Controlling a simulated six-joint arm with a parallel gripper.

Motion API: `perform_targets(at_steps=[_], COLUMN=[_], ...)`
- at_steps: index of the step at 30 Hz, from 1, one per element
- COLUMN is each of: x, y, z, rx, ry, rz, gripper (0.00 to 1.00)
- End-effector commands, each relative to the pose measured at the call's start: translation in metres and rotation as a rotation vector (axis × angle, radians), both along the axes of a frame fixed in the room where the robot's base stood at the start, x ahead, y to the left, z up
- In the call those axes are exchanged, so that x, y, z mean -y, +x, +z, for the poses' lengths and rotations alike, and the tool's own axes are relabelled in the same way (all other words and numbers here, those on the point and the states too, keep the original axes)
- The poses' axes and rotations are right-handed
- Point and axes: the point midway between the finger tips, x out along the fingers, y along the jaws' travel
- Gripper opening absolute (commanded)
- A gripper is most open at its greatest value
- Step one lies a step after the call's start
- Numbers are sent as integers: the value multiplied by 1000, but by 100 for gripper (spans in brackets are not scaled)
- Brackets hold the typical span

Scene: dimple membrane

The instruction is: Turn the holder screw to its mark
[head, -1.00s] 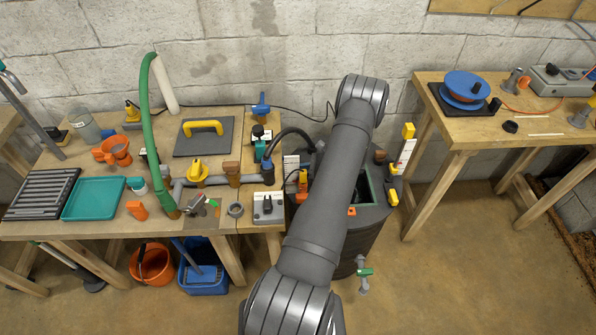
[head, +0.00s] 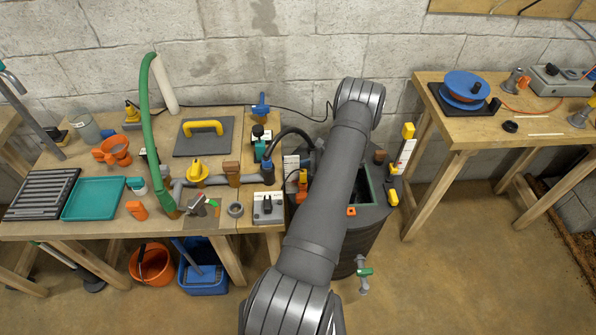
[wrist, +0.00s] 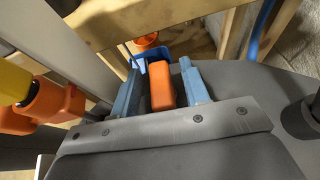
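In the wrist view my gripper (wrist: 160,84) has two blue-grey fingers standing apart. An orange block-like handle (wrist: 161,86) lies between them, with narrow gaps seeming to show on both sides; I cannot tell if it is the holder screw. An orange part (wrist: 52,105) with a yellow top (wrist: 12,82) is close beside the left finger. In the head view a small orange piece (head: 303,179) shows left of my arm, at the rim of the dark tank (head: 350,237). My gripper is hidden there. No mark for the screw can be made out.
The workbench (head: 110,226) left of the tank is crowded with pipes, a grey switch box (head: 267,207) and a green hose (head: 147,120). A white gauge strip with yellow blocks (head: 404,152) stands at the tank's right. Orange (head: 152,265) and blue (head: 204,279) buckets sit below the bench.

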Motion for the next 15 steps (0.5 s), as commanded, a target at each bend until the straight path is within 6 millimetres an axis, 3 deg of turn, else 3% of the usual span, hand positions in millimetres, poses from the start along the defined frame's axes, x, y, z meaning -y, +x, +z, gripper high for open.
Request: perform_targets(at_steps=[5, 15], x=[7, 57], y=[0, -4], z=[3, 23], rx=[2, 1], ry=[0, 0], rz=[-1, -3], gripper=[42, 42])
